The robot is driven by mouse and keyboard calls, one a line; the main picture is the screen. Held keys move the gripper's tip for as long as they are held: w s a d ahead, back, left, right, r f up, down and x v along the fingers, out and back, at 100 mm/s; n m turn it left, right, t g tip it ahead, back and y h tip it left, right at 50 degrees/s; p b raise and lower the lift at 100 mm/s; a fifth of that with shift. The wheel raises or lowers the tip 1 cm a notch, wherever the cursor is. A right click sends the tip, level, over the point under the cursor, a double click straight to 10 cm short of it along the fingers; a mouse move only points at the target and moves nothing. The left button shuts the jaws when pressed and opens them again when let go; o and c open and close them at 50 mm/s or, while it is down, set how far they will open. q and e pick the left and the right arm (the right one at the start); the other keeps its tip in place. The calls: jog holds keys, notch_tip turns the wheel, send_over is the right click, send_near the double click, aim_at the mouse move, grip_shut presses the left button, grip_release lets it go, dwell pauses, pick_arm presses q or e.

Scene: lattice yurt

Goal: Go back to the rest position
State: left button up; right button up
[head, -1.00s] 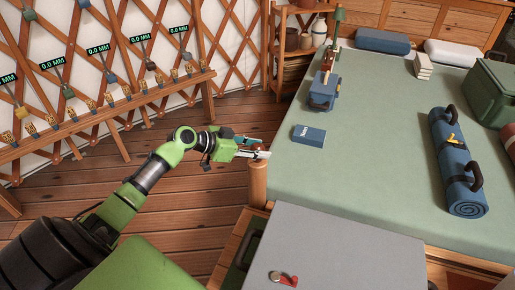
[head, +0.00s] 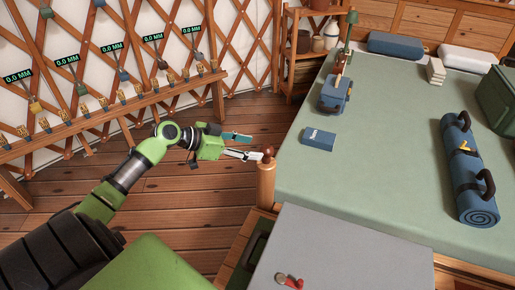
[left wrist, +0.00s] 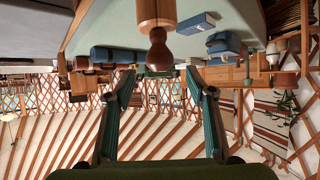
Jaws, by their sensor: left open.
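My left gripper (head: 243,146) is open and empty in the head view. It is over the wooden floor, just left of the bedpost (head: 266,178) at the near left corner of the green-covered bed. In the left wrist view its two fingers (left wrist: 158,92) are spread apart with nothing between them. The rounded bedpost knob (left wrist: 159,50) shows just beyond the fingertips there. I cannot tell whether a finger touches the post. My right gripper is in neither view.
A blue book (head: 318,139) and a rolled blue mat (head: 470,175) lie on the bed (head: 390,150). A grey-topped cabinet (head: 350,250) stands in front. A wooden rail (head: 110,121) with tags and hanging tools runs along the lattice wall. The floor (head: 170,200) between is clear.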

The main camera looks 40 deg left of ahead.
aim_at(267, 147)
pick_arm(q)
jog(key=shift+s+a+r, duration=0.2)
jog(key=shift+s, duration=0.15)
jog(key=shift+w+d, duration=0.1)
jog(key=shift+w, duration=0.05)
jog(key=x, duration=0.7)
jog(key=shift+w+d+f, duration=0.15)
jog(key=shift+w+d, duration=0.05)
jog(key=shift+w, duration=0.1)
jog(key=shift+r+p, duration=0.4)
jog(key=shift+p, duration=0.05)
jog(key=shift+r, duration=0.1)
